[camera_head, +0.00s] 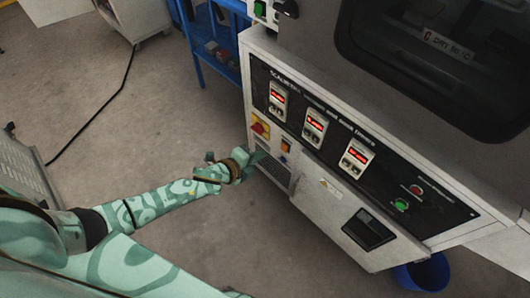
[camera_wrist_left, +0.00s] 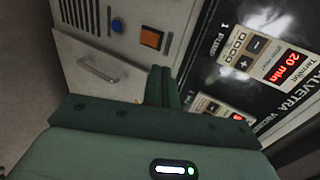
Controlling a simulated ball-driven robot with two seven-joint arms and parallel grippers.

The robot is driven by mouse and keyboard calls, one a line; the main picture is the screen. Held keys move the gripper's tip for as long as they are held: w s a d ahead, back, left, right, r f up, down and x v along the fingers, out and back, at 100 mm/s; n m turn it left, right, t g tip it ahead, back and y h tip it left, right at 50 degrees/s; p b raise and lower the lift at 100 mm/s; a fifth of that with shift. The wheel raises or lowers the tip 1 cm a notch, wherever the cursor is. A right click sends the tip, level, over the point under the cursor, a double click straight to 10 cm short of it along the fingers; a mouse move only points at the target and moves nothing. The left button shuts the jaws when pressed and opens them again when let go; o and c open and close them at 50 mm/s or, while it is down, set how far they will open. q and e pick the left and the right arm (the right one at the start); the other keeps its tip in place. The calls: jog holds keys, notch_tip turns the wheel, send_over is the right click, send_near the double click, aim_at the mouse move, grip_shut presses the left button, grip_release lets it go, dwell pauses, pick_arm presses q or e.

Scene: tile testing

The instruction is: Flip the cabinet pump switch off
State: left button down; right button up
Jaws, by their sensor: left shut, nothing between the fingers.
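The white cabinet (camera_head: 320,193) has a black front panel with lit displays. Below the panel, at the left end, are an orange square switch (camera_head: 285,146) and a red-and-yellow knob (camera_head: 260,126). The wrist view shows the orange switch (camera_wrist_left: 151,38) with a blue round button (camera_wrist_left: 117,25) beside it; I cannot read a pump label or tell the switch's position. My left gripper (camera_head: 258,157) is shut and empty, close in front of the cabinet's lower left face. Its fingers (camera_wrist_left: 161,86) point toward the cabinet near the orange switch; contact cannot be told. My right gripper is not in view.
A dark window door (camera_head: 440,60) sits above the panel. Red and green buttons (camera_head: 401,204) are at the panel's right. A vent grille (camera_head: 273,171) lies under the orange switch. A blue bin (camera_head: 425,272) stands below; a blue rack (camera_head: 215,65) is behind. The middle floor is clear.

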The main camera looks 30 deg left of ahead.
pick_arm(q)
jog(key=p+v, duration=0.1)
jog(key=v, duration=0.2)
jog(key=shift+r, duration=0.25)
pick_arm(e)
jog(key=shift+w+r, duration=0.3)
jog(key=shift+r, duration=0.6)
pick_arm(q)
jog(key=shift+w, duration=0.1)
